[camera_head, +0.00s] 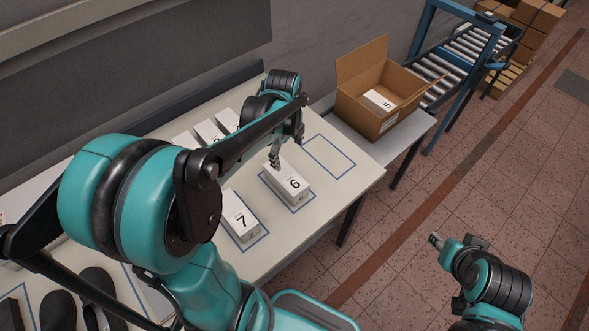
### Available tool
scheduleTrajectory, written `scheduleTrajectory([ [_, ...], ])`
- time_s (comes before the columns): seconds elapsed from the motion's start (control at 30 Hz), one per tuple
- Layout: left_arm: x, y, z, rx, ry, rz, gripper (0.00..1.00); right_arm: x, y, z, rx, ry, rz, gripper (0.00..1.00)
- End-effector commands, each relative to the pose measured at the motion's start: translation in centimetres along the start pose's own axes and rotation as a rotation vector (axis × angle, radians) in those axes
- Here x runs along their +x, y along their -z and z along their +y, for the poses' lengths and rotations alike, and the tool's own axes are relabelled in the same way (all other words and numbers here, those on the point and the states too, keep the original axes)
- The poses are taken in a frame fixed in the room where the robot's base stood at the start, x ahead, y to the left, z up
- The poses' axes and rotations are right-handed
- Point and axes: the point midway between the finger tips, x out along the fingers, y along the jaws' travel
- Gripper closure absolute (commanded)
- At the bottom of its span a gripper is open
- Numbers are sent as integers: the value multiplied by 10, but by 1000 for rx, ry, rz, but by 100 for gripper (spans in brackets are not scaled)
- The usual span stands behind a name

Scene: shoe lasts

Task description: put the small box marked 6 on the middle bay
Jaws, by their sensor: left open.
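The small white box marked 6 (290,185) sits on the table inside a blue-outlined bay (304,208). That bay lies between the bay with the box marked 7 (239,217) and an empty outlined bay (329,156). My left gripper (274,162) points down at the back left edge of the box marked 6, with its fingertips close to it. It is open; whether it touches the box I cannot tell. My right gripper (435,240) is over the floor, to the right of the table, away from the boxes.
An open cardboard carton (384,95) with a box marked 5 (379,101) stands on a side table at the back right. Several white boxes (208,132) lie behind, partly hidden by my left arm. Dark shoe-shaped pieces (58,311) lie at the lower left. A roller conveyor (463,50) stands beyond.

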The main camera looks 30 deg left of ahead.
Motion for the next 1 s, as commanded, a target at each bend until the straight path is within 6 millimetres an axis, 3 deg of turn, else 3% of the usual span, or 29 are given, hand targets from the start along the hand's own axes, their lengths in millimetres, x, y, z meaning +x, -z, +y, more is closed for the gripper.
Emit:
scheduleTrajectory([
  [0.2, -40, 46, 32, -619, 205, 14, 20, 0, 0, 0, 0, 0, 0, 60],
  [0.5, -60, 91, 72, -1419, 424, 275, 20, 0, 0, 0, 0, 0, 0, 60],
  [0.7, -60, 102, 81, -1648, 453, 402, 20, 0, 0, 0, 0, 0, 0, 60],
  [1.0, -60, 102, 81, -1677, 455, 418, 20, 0, 0, 0, 0, 0, 0, 60],
])
